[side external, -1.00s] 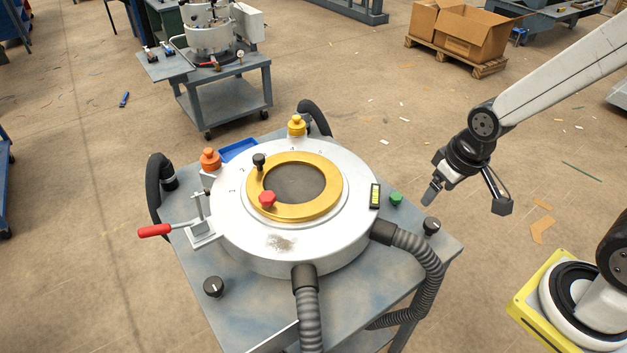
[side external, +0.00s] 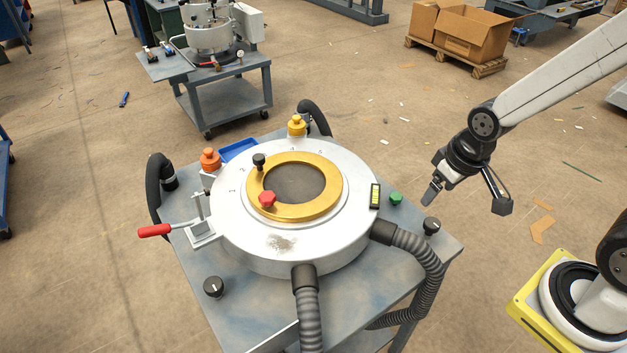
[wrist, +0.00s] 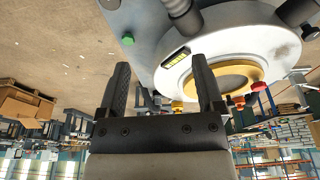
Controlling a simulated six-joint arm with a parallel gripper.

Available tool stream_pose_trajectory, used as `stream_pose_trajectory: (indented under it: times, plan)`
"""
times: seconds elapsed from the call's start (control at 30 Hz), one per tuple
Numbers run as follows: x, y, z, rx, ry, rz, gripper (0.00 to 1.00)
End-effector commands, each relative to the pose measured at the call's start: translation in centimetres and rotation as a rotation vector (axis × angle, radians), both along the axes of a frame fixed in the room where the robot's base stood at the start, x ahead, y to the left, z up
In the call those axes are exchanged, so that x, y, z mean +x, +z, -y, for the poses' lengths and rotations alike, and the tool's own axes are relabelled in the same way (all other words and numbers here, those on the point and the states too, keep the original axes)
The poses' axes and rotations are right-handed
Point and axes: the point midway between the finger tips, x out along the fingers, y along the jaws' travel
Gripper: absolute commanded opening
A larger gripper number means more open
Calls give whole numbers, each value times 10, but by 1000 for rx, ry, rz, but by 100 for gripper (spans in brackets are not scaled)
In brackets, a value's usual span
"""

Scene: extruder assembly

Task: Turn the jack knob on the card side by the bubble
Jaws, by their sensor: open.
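The bubble level (side external: 375,196) is a black-framed yellow-green vial on the right rim of the white round housing (side external: 290,240). It also shows in the wrist view (wrist: 175,57). A black knob (side external: 432,225) with a white mark stands at the table's right corner, and a similar black knob (side external: 213,287) at the front left. A small green knob (side external: 396,198) sits between the bubble and the right black knob. I cannot tell which side is the card side. My gripper (side external: 431,193) is open and empty, above and near the right black knob, touching nothing.
A ribbed hose (side external: 428,270) curves below the right black knob. A red-handled clamp (side external: 156,230), an orange knob (side external: 210,159) and a yellow knob (side external: 297,125) stand around the housing. The gold ring (side external: 318,208) carries red and black knobs.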

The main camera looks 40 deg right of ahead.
Motion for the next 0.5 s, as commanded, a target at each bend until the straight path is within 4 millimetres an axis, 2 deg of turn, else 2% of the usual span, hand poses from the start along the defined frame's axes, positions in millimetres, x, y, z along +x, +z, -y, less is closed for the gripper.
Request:
stream_pose_trajectory:
  times: [0.37,0.5]
  plan:
    - [1,0,0,0,-1,0,88]
    - [8,1,-4,5,-7,-3,88]
